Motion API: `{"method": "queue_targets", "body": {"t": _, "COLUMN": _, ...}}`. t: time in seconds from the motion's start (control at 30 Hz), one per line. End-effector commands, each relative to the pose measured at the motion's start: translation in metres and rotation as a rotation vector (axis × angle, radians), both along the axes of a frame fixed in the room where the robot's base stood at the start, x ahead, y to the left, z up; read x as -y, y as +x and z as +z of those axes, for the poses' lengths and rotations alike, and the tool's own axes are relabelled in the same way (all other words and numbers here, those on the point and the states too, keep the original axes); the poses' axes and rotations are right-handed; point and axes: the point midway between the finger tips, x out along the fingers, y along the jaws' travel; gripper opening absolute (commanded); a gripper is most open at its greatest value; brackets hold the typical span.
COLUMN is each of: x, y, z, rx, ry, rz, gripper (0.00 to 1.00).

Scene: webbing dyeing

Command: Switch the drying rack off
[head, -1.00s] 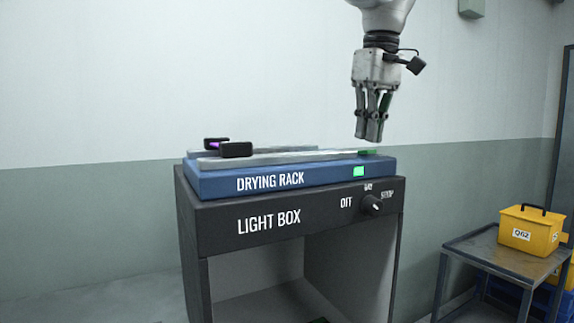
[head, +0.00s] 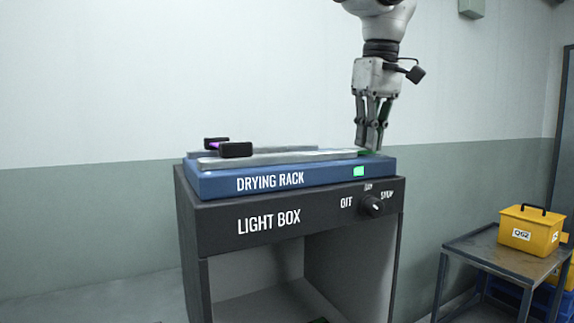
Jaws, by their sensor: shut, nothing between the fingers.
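The blue drying rack (head: 225,183) lies on top of the dark light box, with its name on the front face. A small green lit patch (head: 359,171) shows on the front face near its right end. A second green piece (head: 364,153) sits on the top at the right end, partly hidden by my fingers. My gripper (head: 369,150) points down with its fingers shut and empty. Its tips are at or just above this green piece; I cannot tell whether they touch it.
The light box (head: 220,218) has a dial (head: 371,205) on its front right, below the rack. Black clamps (head: 236,150) sit on the rack's left. A yellow box (head: 531,231) stands on a metal table (head: 480,250) at right. The air right of my gripper is free.

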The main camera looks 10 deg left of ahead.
Motion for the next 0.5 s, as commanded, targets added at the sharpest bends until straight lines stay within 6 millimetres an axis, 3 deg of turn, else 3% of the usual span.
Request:
{"method": "queue_targets", "body": {"t": 0.33, "x": 0.0, "y": 0.0, "z": -0.003, "rx": 0.0, "ry": 0.0, "rz": 0.0, "gripper": 0.0}}
{"method": "queue_targets", "body": {"t": 0.5, "x": 0.0, "y": 0.0, "z": 0.007, "rx": 0.002, "ry": 0.001, "rz": 0.0, "gripper": 0.0}}
